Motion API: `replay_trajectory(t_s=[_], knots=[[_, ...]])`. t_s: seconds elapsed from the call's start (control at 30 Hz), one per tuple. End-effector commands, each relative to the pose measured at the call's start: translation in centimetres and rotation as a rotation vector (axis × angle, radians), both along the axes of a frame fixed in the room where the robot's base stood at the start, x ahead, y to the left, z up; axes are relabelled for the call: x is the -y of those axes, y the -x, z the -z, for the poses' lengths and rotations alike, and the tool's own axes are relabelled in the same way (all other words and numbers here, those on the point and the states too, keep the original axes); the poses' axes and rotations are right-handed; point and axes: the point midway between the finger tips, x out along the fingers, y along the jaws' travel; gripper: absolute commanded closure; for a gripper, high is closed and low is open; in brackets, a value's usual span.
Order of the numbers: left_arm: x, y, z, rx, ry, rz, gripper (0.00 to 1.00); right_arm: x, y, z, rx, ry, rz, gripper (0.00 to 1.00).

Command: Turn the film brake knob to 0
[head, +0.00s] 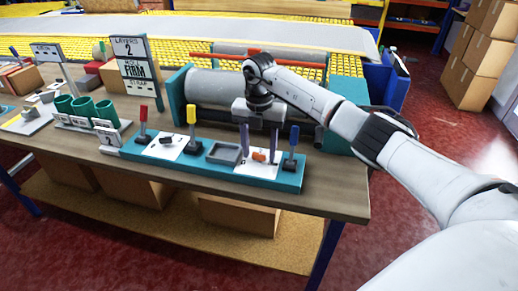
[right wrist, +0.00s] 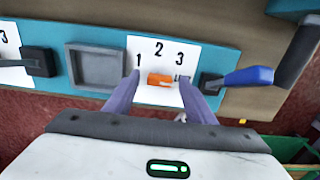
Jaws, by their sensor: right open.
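An orange knob (head: 259,156) sits on a white dial plate on the teal panel. The right wrist view also shows this orange knob (right wrist: 160,79), with 1, 2 and 3 printed around it and small unclear lettering at its right. I see no 0 and no readable film brake label. My right gripper (head: 258,158) is open, pointing down, with one finger on each side of the orange knob. I cannot tell whether they touch it. My left gripper is out of view.
A blue-handled lever (head: 291,140) stands close to the right of the gripper. A grey square tray (head: 224,153) lies to its left, then yellow (head: 192,116) and red (head: 143,117) levers. A large grey roller (head: 215,87) is behind. A sign (head: 134,70) stands back left.

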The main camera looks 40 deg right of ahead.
Motion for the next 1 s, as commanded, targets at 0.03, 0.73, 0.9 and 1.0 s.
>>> replay_trajectory(t_s=[0.03, 0.73, 0.9, 1.0], knots=[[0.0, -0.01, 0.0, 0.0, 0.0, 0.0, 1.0, -0.01, -0.01, -0.01, 0.0, 0.0, 0.0, 0.5], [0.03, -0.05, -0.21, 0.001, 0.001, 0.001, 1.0, 0.07, -0.05, -0.17, 0.001, 0.0, -0.077, 0.91], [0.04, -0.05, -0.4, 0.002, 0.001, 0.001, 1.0, 0.08, -0.06, -0.23, 0.001, 0.001, -0.191, 0.91], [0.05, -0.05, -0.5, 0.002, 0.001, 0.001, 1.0, 0.07, -0.09, -0.23, 0.002, 0.001, -0.279, 0.91]])
